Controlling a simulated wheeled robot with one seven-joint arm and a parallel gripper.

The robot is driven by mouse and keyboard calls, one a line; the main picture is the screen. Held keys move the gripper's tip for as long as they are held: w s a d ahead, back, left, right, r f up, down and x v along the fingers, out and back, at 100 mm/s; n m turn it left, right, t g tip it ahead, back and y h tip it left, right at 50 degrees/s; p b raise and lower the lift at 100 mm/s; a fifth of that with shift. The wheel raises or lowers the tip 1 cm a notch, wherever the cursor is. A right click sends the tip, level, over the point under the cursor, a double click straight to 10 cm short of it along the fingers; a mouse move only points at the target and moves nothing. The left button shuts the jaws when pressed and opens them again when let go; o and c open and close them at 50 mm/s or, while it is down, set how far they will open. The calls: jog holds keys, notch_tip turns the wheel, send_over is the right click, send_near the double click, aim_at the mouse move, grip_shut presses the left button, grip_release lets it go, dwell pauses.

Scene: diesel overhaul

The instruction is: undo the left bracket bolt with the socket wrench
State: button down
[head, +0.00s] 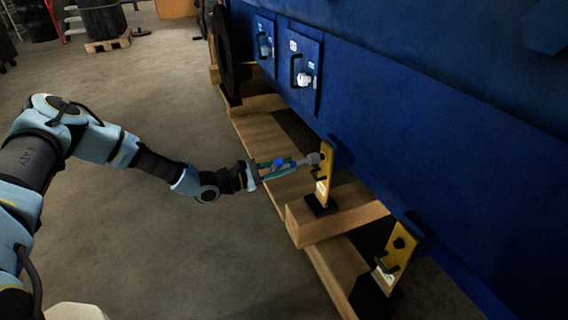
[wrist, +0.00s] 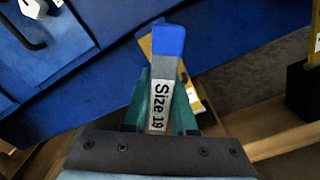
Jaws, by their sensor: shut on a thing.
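My gripper (head: 266,170) is shut on the socket wrench (head: 299,162). In the wrist view the wrench (wrist: 163,75) has a blue end and a "Size 19" label, and sits between the teal fingers of my gripper (wrist: 168,108). In the head view its grey socket end is at the upper part of the left yellow bracket (head: 325,178). The left bracket bolt is hidden behind the socket end; I cannot tell if the socket is seated on it. In the wrist view the yellow bracket (wrist: 147,45) shows partly behind the wrench.
The right yellow bracket (head: 397,250) with a dark bolt stands nearer, at lower right. The blue engine side (head: 400,130) rises close behind both brackets. Wooden beams (head: 335,220) lie beneath. Two blue panels with handles (head: 303,80) are farther back. The floor at left is clear.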

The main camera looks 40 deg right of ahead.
jog(key=m+p, duration=0.1)
jog(key=m, duration=0.2)
jog(key=m+p, duration=0.2)
jog(key=m, duration=0.1)
jog(key=shift+r+m, duration=0.2)
jog(key=shift+m, duration=0.2)
jog(key=m+p, duration=0.2)
jog(key=m, duration=0.1)
jog(key=shift+m+p, duration=0.3)
jog(key=m+p, duration=0.2)
jog(key=m, duration=0.1)
jog(key=shift+m, duration=0.4)
jog(key=m+p, duration=0.2)
jog(key=m, duration=0.3)
jog(key=shift+s, duration=0.1)
jog(key=m, duration=0.2)
jog(key=m+p, duration=0.1)
jog(key=m, duration=0.1)
jog(key=shift+a+f, duration=0.1)
jog(key=shift+f, duration=0.1)
jog(key=shift+d, duration=0.2)
jog(key=shift+b+x, duration=0.45)
jog(key=shift+x, duration=0.4)
